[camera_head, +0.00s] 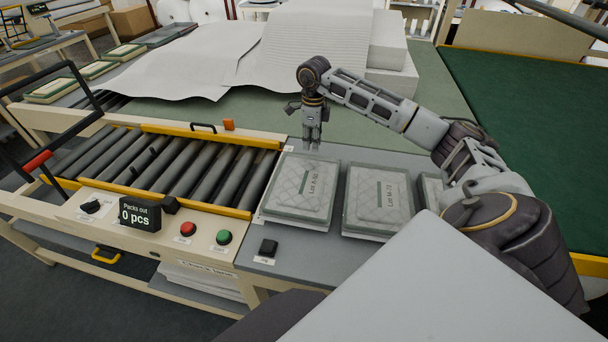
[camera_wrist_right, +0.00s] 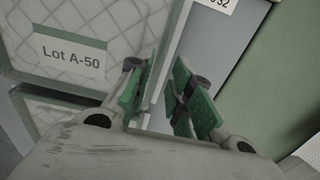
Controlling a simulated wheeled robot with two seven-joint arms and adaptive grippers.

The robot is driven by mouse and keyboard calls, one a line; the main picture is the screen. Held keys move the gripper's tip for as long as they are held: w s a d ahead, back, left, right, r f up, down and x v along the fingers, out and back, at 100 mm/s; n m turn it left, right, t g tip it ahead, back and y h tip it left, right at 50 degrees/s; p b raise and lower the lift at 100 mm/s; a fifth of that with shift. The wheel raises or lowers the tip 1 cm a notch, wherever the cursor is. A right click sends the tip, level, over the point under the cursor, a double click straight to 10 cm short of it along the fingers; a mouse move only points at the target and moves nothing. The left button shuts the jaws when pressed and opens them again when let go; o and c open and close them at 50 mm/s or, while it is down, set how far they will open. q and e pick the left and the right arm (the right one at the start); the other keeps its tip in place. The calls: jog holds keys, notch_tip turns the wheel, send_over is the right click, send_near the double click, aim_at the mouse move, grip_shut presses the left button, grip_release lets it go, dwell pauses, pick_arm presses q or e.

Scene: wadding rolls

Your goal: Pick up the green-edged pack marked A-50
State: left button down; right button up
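The green-edged pack marked Lot A-50 (camera_head: 291,199) lies flat on the grey tabletop at the end of the roller conveyor. It is a clear, quilted pale pack; its label reads clearly in the right wrist view (camera_wrist_right: 72,53). My right gripper (camera_head: 311,140) points down at the pack's far edge in the head view. In the right wrist view my right gripper (camera_wrist_right: 160,92) has a gap between its green-padded fingers and nothing visible held. One finger overlaps the pack's edge and the other overlaps the grey surface beside it. I cannot tell whether they touch it. My left gripper is out of view.
A similar pack (camera_head: 378,199) lies just right of it, with another (camera_head: 431,190) partly hidden by my arm. The roller conveyor (camera_head: 170,165) is empty. Its counter (camera_head: 137,213) reads 0 pcs. White wadding sheets (camera_head: 200,62) lie behind.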

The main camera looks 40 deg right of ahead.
jog(key=shift+f, duration=0.1)
jog(key=shift+f+p, duration=0.6)
jog(key=shift+f, duration=1.9)
jog(key=shift+c, duration=0.3)
grip_shut()
